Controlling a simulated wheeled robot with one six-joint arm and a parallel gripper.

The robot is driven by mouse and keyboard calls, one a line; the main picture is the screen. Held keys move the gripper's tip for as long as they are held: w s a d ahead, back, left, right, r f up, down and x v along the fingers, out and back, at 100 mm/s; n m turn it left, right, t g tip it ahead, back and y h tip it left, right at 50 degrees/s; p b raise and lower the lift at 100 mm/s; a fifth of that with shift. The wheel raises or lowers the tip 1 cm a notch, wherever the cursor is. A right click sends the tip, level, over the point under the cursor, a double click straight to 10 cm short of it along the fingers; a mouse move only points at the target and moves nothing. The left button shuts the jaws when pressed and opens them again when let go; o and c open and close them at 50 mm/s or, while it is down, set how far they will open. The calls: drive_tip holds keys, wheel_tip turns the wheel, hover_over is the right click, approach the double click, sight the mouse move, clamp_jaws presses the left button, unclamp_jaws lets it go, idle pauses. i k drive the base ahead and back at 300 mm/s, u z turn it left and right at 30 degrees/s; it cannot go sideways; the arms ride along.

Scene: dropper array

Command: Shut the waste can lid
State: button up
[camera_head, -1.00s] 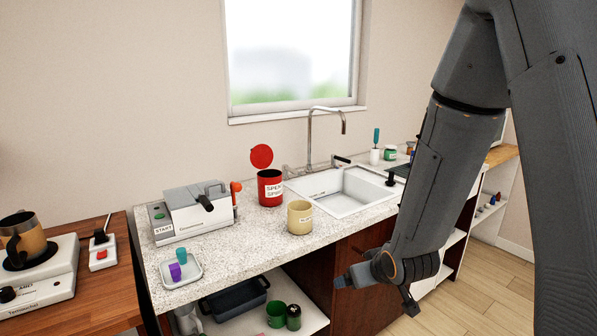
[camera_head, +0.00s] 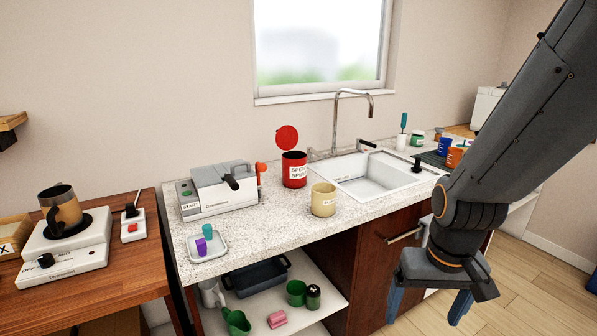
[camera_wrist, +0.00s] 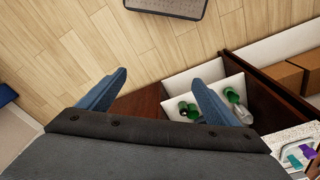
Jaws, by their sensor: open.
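The waste can is a red can (camera_head: 294,170) with a white label on the speckled counter, left of the sink. Its round red lid (camera_head: 287,137) stands up, open, above the back of the can. My gripper (camera_head: 425,305) is at the right, in front of the counter and below its top, well apart from the can. Its two blue fingers are spread with nothing between them. The gripper (camera_wrist: 160,92) also shows in the wrist view, pointing over the wooden floor and the cabinet shelf. The can is not seen there.
A beige can (camera_head: 323,199) stands just in front of the red can. A grey machine (camera_head: 220,190) stands to its left, and a small tray (camera_head: 206,252) holds purple and teal pieces. The sink (camera_head: 370,178) with its tall faucet (camera_head: 337,118) is to the right.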

sight(286, 137)
drive_tip(key=u, duration=0.4)
drive_tip(key=k, duration=0.55)
drive_tip(key=u, duration=0.95)
drive_tip(key=i, duration=0.65)
drive_tip(key=z, duration=0.6)
drive_tip(key=i, duration=0.5)
drive_tip(key=z, duration=0.65)
